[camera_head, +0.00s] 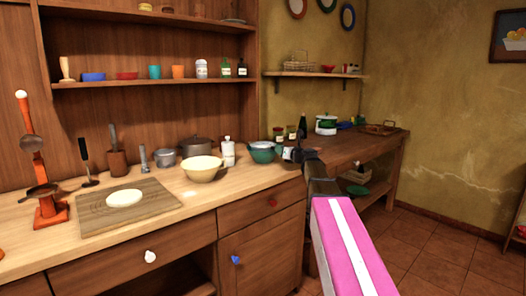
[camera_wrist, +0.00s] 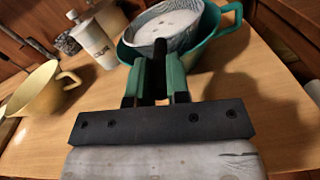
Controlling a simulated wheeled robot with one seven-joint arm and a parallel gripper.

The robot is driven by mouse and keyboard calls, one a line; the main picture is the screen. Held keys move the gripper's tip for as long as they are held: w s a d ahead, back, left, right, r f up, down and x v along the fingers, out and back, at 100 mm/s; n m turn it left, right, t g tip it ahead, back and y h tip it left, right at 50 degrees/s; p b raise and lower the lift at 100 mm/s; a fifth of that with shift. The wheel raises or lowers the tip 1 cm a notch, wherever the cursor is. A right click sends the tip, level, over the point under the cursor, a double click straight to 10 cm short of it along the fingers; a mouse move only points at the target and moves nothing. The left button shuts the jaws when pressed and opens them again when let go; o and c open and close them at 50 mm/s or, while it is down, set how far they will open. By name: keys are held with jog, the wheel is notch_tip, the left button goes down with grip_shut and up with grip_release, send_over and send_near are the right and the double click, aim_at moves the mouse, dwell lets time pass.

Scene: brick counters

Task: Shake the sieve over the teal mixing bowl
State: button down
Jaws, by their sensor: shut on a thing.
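The teal mixing bowl (camera_head: 266,157) stands on the wooden counter just left of my gripper (camera_head: 288,154). In the wrist view the teal bowl (camera_wrist: 207,60) shows its rim and a loop handle at the right. The grey sieve (camera_wrist: 150,37) is over the bowl opening, with pale white matter inside. Its dark handle runs between the green fingers of my gripper (camera_wrist: 160,82), which is shut on it. The sieve hides most of the bowl's inside. I cannot tell whether the sieve touches the rim.
A cream bowl (camera_head: 202,169) and a white bottle (camera_head: 228,152) stand left of the teal bowl. Further left are pots and a board (camera_head: 100,209) with a pale round on it. Small jars (camera_head: 279,134) and a dark bottle stand behind. The counter in front of the teal bowl is clear.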

jog(key=shift+r, duration=1.5)
jog(key=shift+s+d+r, duration=0.1)
jog(key=shift+s+r, duration=0.05)
jog(key=shift+r, duration=1.25)
